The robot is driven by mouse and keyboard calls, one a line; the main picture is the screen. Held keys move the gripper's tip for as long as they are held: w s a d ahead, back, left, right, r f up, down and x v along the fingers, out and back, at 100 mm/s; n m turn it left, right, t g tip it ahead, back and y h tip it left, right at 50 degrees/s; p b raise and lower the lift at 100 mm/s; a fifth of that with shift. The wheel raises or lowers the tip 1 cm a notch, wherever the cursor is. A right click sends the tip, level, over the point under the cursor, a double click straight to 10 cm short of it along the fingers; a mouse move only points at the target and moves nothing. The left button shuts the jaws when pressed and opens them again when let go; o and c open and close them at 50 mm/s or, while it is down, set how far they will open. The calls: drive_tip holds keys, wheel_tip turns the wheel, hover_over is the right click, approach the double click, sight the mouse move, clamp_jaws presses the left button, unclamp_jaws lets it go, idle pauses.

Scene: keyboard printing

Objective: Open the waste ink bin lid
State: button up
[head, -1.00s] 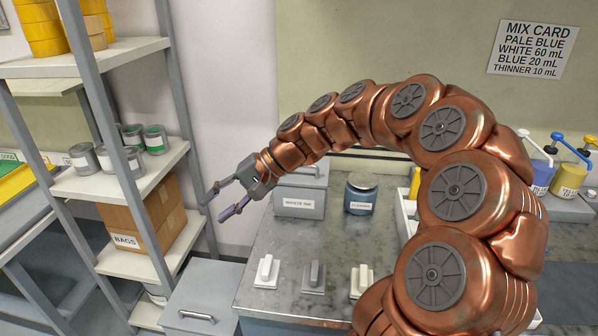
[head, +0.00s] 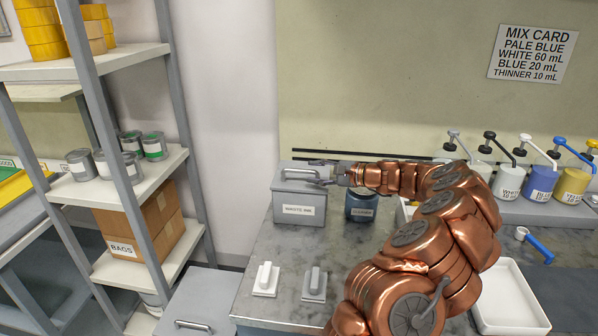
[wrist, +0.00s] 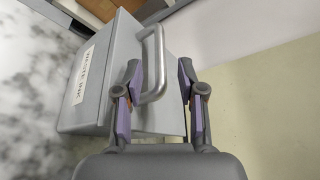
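The waste ink bin (head: 300,208) is a grey box with a label on its front, standing on the marbled counter at the back left. Its lid (head: 285,182) is shut and carries a metal bar handle (head: 300,172). My gripper (head: 316,171) is at the lid's right side, beside the handle. In the wrist view my gripper (wrist: 158,88) is open, with its purple-padded fingers apart. The handle (wrist: 156,62) reaches between the fingers there, and the bin (wrist: 95,80) lies behind. I cannot tell whether a finger touches the handle.
A dark blue jar (head: 361,205) stands right of the bin, beneath my arm. A shelf (head: 150,165) stands left.

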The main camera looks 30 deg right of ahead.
sight(302, 171)
drive_tip(key=shift+p+x, duration=0.7)
drive_tip(key=shift+x, duration=2.2)
clamp_jaws()
drive_tip(key=shift+a, duration=0.15)
